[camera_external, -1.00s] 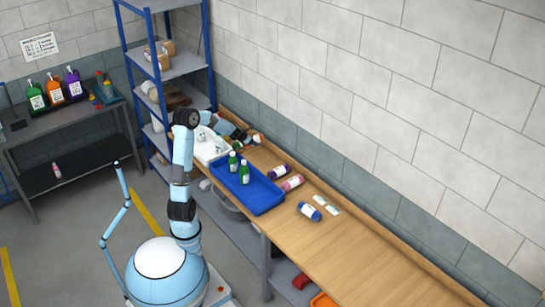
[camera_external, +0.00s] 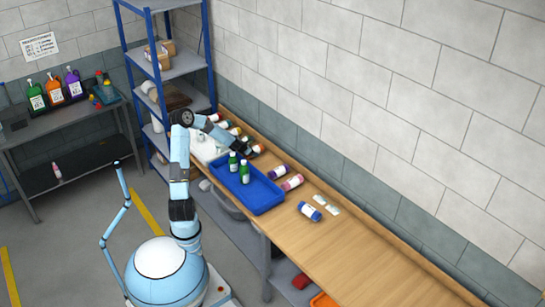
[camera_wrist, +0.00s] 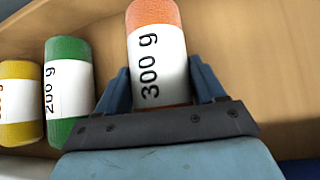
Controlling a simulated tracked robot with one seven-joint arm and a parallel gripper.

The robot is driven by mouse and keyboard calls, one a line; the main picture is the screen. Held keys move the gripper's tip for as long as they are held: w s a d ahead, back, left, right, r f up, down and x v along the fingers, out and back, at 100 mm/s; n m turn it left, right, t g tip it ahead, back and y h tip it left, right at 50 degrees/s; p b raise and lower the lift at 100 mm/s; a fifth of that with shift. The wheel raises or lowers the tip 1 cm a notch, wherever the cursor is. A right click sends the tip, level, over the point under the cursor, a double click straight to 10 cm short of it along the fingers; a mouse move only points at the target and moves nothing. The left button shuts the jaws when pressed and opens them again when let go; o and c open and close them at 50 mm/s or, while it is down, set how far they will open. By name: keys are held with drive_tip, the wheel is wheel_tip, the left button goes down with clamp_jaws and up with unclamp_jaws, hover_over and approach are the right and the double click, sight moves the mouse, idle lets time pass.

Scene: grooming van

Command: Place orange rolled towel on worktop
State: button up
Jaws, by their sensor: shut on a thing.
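The orange rolled towel (camera_wrist: 153,20), with a white band marked "300 g", lies between the jaws in the wrist view. My gripper (camera_wrist: 160,88) is shut on it, one finger on each side of the band. In the external view my gripper (camera_external: 250,151) is low over the far part of the wooden worktop (camera_external: 370,250), beside the blue tray. The towel is small there, and I cannot tell whether it touches the worktop. A green roll (camera_wrist: 67,62) marked "200 g" and a yellow roll (camera_wrist: 18,75) lie left of it in the wrist view.
The blue tray (camera_external: 262,202) holds two green bottles (camera_external: 244,172). A white tray (camera_external: 200,150) is behind it.

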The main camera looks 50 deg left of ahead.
drive_tip(key=shift+f, duration=0.15)
drive_tip(key=o, duration=1.2)
drive_tip(key=v, duration=1.2)
drive_tip(key=shift+o, duration=0.5)
